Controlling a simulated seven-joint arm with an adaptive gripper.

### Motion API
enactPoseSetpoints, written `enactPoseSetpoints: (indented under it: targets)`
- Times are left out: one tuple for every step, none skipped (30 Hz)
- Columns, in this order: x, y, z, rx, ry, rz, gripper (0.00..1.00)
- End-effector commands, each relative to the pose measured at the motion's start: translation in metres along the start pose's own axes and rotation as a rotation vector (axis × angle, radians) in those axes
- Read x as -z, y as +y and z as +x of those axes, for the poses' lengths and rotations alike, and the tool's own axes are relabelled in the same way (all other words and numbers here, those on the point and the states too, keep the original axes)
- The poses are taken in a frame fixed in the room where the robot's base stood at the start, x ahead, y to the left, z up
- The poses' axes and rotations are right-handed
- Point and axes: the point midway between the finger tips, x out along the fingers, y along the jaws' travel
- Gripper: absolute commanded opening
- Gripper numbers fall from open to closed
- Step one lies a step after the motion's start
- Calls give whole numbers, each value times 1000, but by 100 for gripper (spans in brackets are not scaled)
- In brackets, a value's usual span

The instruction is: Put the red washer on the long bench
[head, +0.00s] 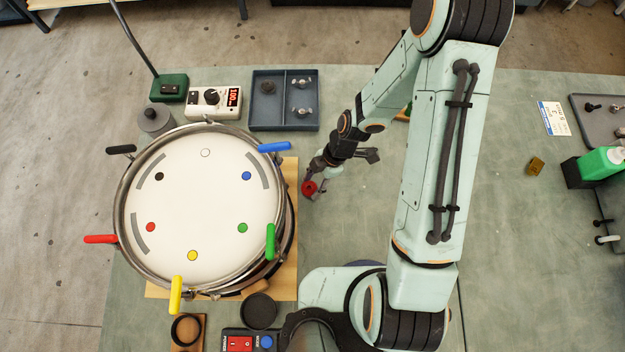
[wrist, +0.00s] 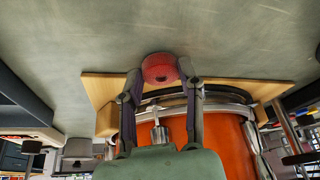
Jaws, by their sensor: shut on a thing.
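The red washer (head: 309,187) is a small round red piece with a dark centre in the head view. My gripper (head: 313,184) is shut on it, just right of the drum. In the wrist view the red washer (wrist: 159,68) sits between the two fingertips of my gripper (wrist: 160,76), in front of bare bench top. The grey-green bench top (head: 345,240) spreads under the drum and my arm. I cannot tell how high the washer is above it, or whether it touches.
The drum (head: 205,240), with coloured handles around its rim, stands on a wooden board (head: 288,278) close left of my gripper. A blue-grey divided tray (head: 262,118) holds small parts behind it. A small yellow-brown block (head: 536,166) lies at the right. Bare bench surrounds my gripper's right side.

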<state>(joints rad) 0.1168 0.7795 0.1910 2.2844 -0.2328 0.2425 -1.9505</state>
Motion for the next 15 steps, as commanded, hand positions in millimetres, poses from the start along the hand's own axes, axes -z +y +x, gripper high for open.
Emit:
enactPoseSetpoints:
  targets:
    - [-1, 0, 4, 2, 1, 0, 24]
    - [-2, 0, 4, 1, 0, -1, 24]
    - [-2, 0, 4, 0, 0, -1, 24]
    - [-2, 0, 4, 0, 0, -1, 24]
    - [-2, 0, 4, 0, -1, -1, 24]
    - [-2, 0, 4, -1, -1, -1, 24]
    - [-2, 0, 4, -1, 0, -1, 24]
    - [-2, 0, 4, 0, 0, -1, 24]
    - [-2, 0, 4, 0, 0, 0, 24]
    - [-2, 0, 5, 0, 0, 0, 24]
    - [-2, 0, 6, 0, 0, 0, 24]
    - [-3, 0, 6, 0, 0, 0, 40]
    - [-3, 0, 6, -1, 0, 0, 49]
    - [-3, 0, 6, -1, 0, 0, 58]
    - [-3, 0, 6, -1, 0, 0, 63]
